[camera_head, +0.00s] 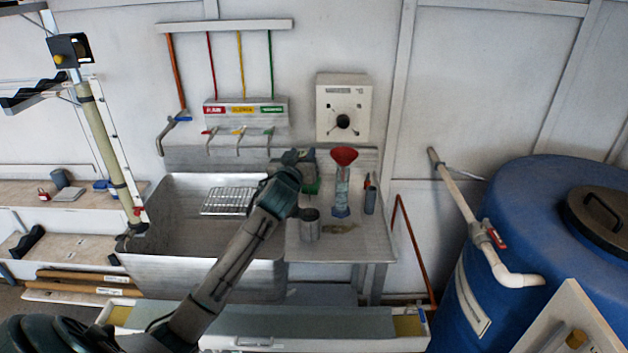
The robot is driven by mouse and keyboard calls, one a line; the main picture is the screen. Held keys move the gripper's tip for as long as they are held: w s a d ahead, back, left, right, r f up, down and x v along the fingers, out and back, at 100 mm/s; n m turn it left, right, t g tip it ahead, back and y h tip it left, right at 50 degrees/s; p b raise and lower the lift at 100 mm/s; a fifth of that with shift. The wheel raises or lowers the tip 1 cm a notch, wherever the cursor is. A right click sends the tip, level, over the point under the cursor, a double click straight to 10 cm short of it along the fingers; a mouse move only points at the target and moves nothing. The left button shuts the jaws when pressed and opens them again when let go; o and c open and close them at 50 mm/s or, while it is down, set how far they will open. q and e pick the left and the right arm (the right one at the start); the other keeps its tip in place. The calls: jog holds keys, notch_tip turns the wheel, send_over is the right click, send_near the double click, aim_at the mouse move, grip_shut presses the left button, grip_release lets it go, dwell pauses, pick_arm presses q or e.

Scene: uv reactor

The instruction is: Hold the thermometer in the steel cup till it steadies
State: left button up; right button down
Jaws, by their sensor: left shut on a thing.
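The steel cup (310,226) is a small grey cylinder standing upright on the metal draining board, right of the sink. My left arm reaches up from the lower left across the sink front. My left gripper (291,157) is behind and above the cup, near the back of the board, and apart from the cup. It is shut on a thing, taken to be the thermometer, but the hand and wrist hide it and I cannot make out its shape. No thermometer shows inside the cup. My right gripper is not in view.
A clear cylinder with a red funnel (343,157) stands right of the cup, beside a grey container (370,200). A small brownish item (340,229) lies near the cup. A wire rack (229,200) lies over the sink (160,200). A blue drum (540,220) stands right.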

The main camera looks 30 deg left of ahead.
pick_arm(q)
jog(key=shift+a+f, duration=0.1)
jog(key=shift+a, duration=0.1)
notch_tip(320, 180, down, 11)
jog(key=b, duration=0.8)
jog(key=shift+b, duration=0.35)
jog(key=shift+d, duration=0.1)
dwell(0.7)
dwell(5.4)
